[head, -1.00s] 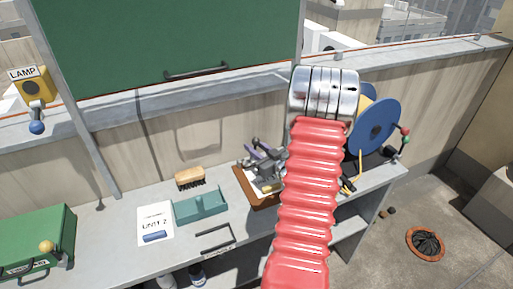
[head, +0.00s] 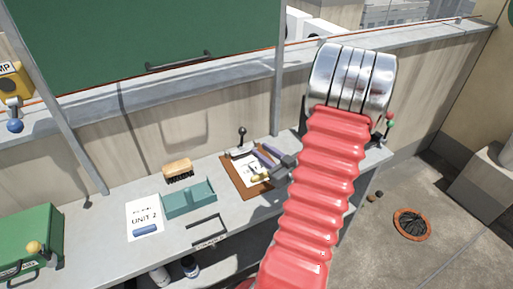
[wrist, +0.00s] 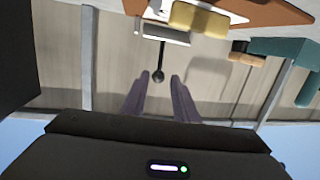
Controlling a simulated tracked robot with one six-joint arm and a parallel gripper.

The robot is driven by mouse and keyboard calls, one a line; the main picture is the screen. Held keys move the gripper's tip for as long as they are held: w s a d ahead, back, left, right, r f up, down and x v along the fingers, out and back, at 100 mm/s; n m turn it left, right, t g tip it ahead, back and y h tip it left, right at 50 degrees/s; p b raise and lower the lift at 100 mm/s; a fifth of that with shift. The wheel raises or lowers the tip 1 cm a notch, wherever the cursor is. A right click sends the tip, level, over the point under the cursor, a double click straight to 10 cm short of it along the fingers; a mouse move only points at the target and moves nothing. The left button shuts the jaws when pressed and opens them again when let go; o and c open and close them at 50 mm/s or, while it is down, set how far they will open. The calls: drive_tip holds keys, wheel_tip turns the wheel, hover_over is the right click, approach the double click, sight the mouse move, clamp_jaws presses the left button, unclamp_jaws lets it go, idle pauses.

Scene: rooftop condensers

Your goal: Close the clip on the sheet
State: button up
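A brown clipboard (head: 267,188) lies on the bench with a white sheet (head: 243,170) on it. At its back edge is a metal clip (head: 237,152) with an upright lever ending in a black ball (head: 242,131). The clip bar (wrist: 160,35) and ball (wrist: 158,76) also show in the wrist view. A yellow block (head: 260,177) rests on the board, partly behind my gripper. My gripper (head: 262,158) is over the right part of the board, right of the lever. Its purple fingers (wrist: 160,88) are apart and empty, with the ball appearing between their tips in the wrist view.
Left of the board are a teal tray (head: 190,203), a brush (head: 178,170), a paper marked UNIT 2 (head: 145,215) and a green box (head: 28,240). A wall (head: 215,130) rises behind the bench. My arm hides the bench's right part.

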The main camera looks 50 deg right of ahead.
drive_tip(key=shift+s+a, duration=0.2)
drive_tip(key=shift+s, duration=0.45)
drive_tip(key=shift+c, duration=0.3)
drive_tip(key=shift+w+r, duration=0.1)
drive_tip(key=shift+w, duration=0.2)
drive_tip(key=shift+c, duration=1.4)
drive_tip(key=w, duration=0.1)
drive_tip(key=w+r+g, duration=0.1)
drive_tip(key=w, duration=0.1)
drive_tip(key=w+r+n+g, duration=0.1)
drive_tip(key=w, duration=0.1)
drive_tip(key=shift+a, duration=0.4)
clamp_jaws()
drive_tip(key=w+a+r+g+h, duration=0.1)
drive_tip(key=w+a+r+g, duration=0.45)
drive_tip(key=a+r, duration=0.6)
drive_tip(key=s+a+g+y, duration=0.1)
drive_tip(key=s+a, duration=0.3)
drive_tip(key=a, duration=0.5)
drive_tip(key=s+a+r+n+g+y, duration=0.1)
drive_tip(key=s+a, duration=0.4)
drive_tip(key=a, duration=0.5)
drive_tip(key=s+a+g+y, duration=0.1)
drive_tip(key=s+a+y, duration=0.2)
drive_tip(key=a, duration=0.6)
drive_tip(key=shift+s+a+r, duration=0.2)
drive_tip(key=shift+s+r, duration=0.15)
drive_tip(key=shift+s, duration=0.7)
